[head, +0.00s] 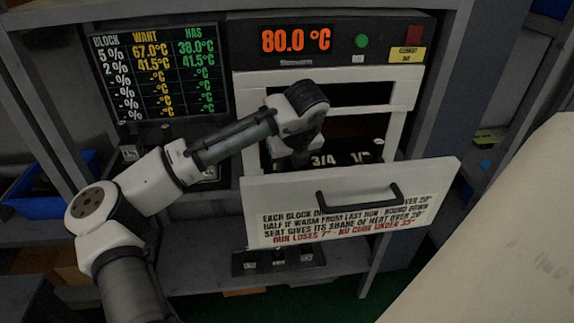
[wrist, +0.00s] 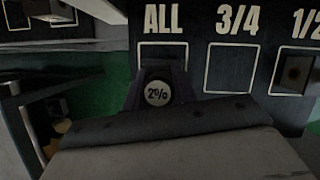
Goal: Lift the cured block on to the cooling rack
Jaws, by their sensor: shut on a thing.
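A dark block with a round white "2%" label (wrist: 157,93) is in the wrist view, in front of the seat marked "ALL" (wrist: 163,50). My gripper (wrist: 160,108) is shut on this block; its fingertips are mostly hidden by its own dark body. I cannot tell whether the block is clear of the seat. The board (head: 160,75) reads 41.5 °C want and has for 2%. A low dark rack with several labelled places (head: 278,260) stands below the oven; it may be the cooling rack.
The oven display (head: 296,40) reads 80.0 °C. The white front panel (head: 350,203) with a dark handle stands before the opening. The "3/4" seat (wrist: 235,70) looks empty; a dark block with a hole (wrist: 295,74) is at "1/2". A blue bin (head: 45,207) is at left.

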